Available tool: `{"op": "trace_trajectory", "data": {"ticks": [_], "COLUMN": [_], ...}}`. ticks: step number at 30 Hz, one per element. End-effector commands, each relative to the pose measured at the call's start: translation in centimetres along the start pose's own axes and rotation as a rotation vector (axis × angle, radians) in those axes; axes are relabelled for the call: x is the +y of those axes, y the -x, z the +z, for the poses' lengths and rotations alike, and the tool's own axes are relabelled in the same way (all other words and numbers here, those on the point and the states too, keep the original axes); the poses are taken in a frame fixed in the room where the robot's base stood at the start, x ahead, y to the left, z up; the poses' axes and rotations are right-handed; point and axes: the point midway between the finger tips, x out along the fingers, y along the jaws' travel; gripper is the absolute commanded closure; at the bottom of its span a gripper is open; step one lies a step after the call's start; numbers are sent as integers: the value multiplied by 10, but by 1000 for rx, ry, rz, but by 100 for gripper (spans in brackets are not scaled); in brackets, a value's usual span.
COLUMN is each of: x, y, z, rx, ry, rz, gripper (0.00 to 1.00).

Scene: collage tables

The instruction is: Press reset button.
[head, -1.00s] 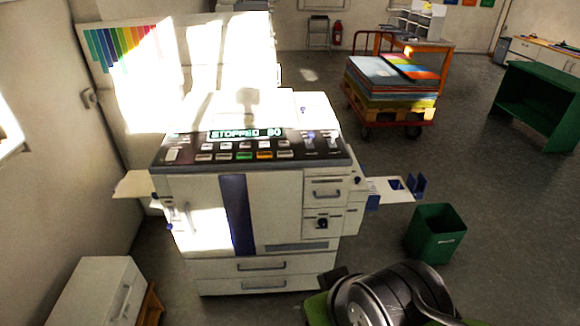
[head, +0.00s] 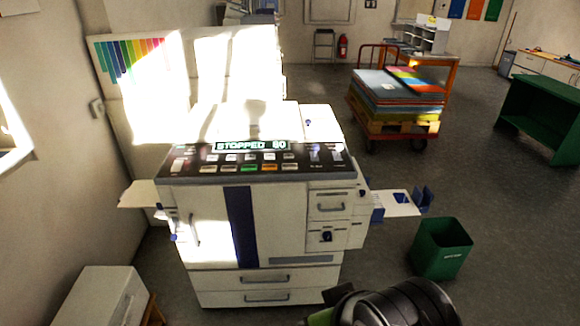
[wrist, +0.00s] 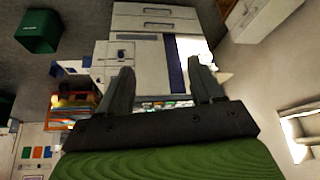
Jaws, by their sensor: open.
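A large white copier-like machine (head: 290,225) stands ahead, with a dark, sloping control panel (head: 190,165) on top. Its display (head: 246,146) reads "STOPPED 60" or "80". Below it are two rows of buttons, mostly pale, with a green button (head: 248,168) and an orange button (head: 270,167). The labels are too small to read, so I cannot tell which is reset. The machine also shows upside down in the wrist view (wrist: 146,62). My gripper (wrist: 160,62) is open and empty, with the machine beyond its fingers; nothing shows it touching the panel.
A green bin (head: 441,250) stands right of the machine, below a side tray (head: 395,203). A low white cabinet (head: 98,297) is at the lower left. A cart (head: 395,126) with stacked coloured sheets is behind right. Open floor lies to the right.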

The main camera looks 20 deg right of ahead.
Motion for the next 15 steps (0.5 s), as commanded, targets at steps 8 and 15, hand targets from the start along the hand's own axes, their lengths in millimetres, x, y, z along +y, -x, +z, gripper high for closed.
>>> {"op": "trace_trajectory", "data": {"ticks": [8, 15], "x": [0, 0], "y": [0, 0], "z": [0, 0], "rx": [0, 0], "ry": [0, 0], "rz": [0, 0], "gripper": [78, 100]}}
